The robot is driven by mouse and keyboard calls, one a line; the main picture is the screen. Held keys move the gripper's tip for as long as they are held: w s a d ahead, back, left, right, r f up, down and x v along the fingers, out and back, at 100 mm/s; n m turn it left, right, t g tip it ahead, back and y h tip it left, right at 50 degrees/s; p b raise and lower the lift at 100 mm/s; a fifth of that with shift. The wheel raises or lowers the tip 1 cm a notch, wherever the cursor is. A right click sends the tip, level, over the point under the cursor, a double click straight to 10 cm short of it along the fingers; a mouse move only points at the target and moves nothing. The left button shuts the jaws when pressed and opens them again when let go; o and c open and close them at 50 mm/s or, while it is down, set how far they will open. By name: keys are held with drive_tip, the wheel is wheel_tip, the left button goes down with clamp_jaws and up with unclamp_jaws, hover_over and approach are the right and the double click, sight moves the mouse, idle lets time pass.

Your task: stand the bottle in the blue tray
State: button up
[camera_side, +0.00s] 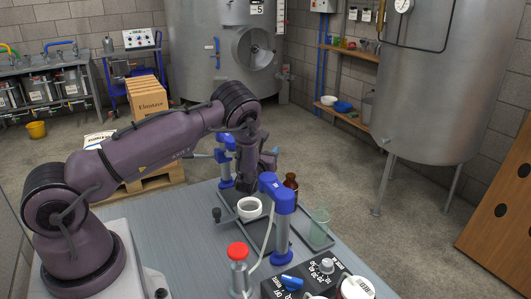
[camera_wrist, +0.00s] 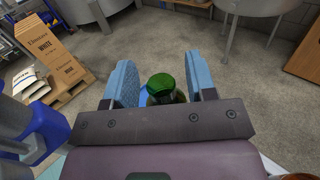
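In the wrist view a bottle with a green cap (camera_wrist: 161,83) shows between the two blue fingers of my gripper (camera_wrist: 162,80). A gap shows between the bottle and the left finger, and the fingers look spread. A small blue patch (camera_wrist: 145,96) shows beside the bottle; I cannot tell whether it is the blue tray. In the side view my gripper (camera_side: 270,158) is over the far part of the table, partly hidden by my wrist. The green-capped bottle and the blue tray cannot be made out in the side view.
Close to my gripper stand a blue-topped column (camera_side: 279,205), another blue-topped column (camera_side: 226,155), a white cup (camera_side: 250,208), a brown bottle (camera_side: 291,184) and a clear beaker (camera_side: 319,226). A red-capped bottle (camera_side: 238,268) and control box (camera_side: 310,277) stand nearer. The table's left part (camera_side: 180,235) is clear.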

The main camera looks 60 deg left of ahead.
drive_tip(key=shift+r, duration=0.15)
drive_tip(key=v, duration=1.2)
